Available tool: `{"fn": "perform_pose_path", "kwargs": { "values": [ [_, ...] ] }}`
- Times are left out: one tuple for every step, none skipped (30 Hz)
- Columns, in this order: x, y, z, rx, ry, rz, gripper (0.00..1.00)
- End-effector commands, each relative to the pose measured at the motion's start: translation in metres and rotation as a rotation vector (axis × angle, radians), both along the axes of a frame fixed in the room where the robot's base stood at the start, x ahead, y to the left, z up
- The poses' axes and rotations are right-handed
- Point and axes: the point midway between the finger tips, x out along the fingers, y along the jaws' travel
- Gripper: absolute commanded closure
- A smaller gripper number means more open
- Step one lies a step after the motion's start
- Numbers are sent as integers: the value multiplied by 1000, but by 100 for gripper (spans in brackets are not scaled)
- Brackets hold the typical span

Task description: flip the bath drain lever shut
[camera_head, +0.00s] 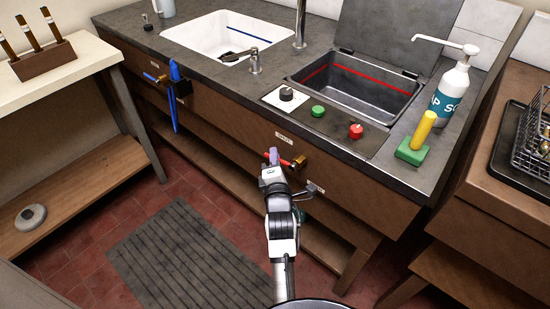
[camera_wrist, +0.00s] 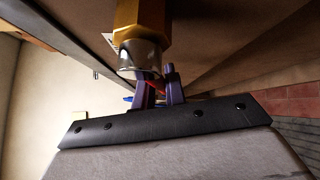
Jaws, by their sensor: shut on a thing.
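The drain lever (camera_head: 286,162) is a red handle on a brass valve (camera_head: 300,162) on the bench's wooden front, below the steel bath (camera_head: 352,90). It extends left from the valve in the head view. My gripper (camera_head: 273,156) is at the lever's left part, with its purple fingers shut on it. In the wrist view, the fingers (camera_wrist: 160,84) have a bit of red between them, and the brass valve body (camera_wrist: 140,18) is just above. Most of the lever is hidden there by the fingers.
A second valve with a blue handle (camera_head: 151,77) is on the front at left, near a hanging blue item (camera_head: 174,95). A soap bottle (camera_head: 449,92) and a yellow-handled green block (camera_head: 411,154) stand on the bench. A grey mat (camera_head: 185,255) lies on the floor.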

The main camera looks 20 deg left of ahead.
Motion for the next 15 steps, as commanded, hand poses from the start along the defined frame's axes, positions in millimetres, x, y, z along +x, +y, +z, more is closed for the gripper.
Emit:
{"fn": "perform_pose_path", "kwargs": {
  "values": [
    [0, 0, 0, 0, 0, 0, 100],
    [0, 0, 0, 0, -1, 0, 100],
    [0, 0, 0, 0, -1, 0, 100],
    [0, 0, 0, 1, 0, 0, 100],
    [0, 0, 0, 4, -2, 0, 100],
    [0, 0, -1, 13, -5, 0, 100],
    [0, 0, -1, 25, -11, 0, 100],
    [0, 0, -1, 40, -17, -1, 100],
    [0, 0, 0, 64, -26, -1, 100],
    [0, -1, 1, 85, -33, -2, 100],
    [0, -1, 2, 104, -42, -1, 100],
    [0, -1, 4, 129, -50, -1, 100],
    [0, -1, 6, 145, -57, -2, 100],
    [0, -1, 7, 160, -63, -2, 100],
    [0, -1, 9, 177, -66, -1, 100]
  ]
}}
